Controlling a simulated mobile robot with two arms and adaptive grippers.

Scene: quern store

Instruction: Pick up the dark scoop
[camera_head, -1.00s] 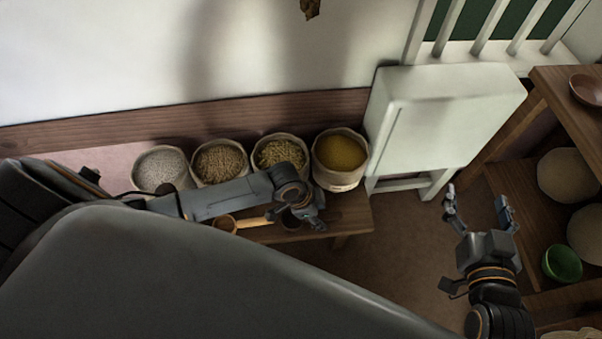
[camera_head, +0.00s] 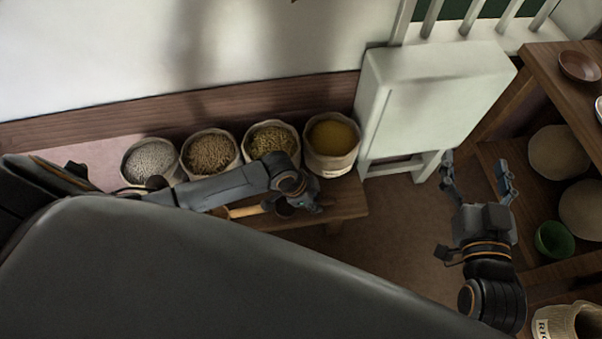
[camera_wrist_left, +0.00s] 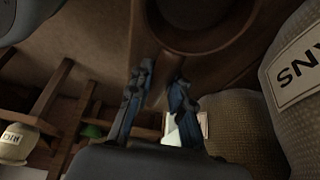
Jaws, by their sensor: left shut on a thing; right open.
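The dark scoop (camera_head: 284,210) is on the bench by my left gripper (camera_head: 308,203), which partly hides it in the head view. In the left wrist view the scoop's round dark bowl (camera_wrist_left: 203,18) fills the top, just beyond the fingers. I cannot tell whether the scoop touches the bench. My right gripper (camera_head: 477,178) is open and empty, over the floor at the right.
A scoop with a light wooden handle (camera_head: 244,212) lies left of the dark one. Several filled sacks stand behind, the nearest with yellow grain (camera_head: 331,150). A white cabinet (camera_head: 430,110) stands right of the bench. Shelves at right hold a green bowl (camera_head: 554,240).

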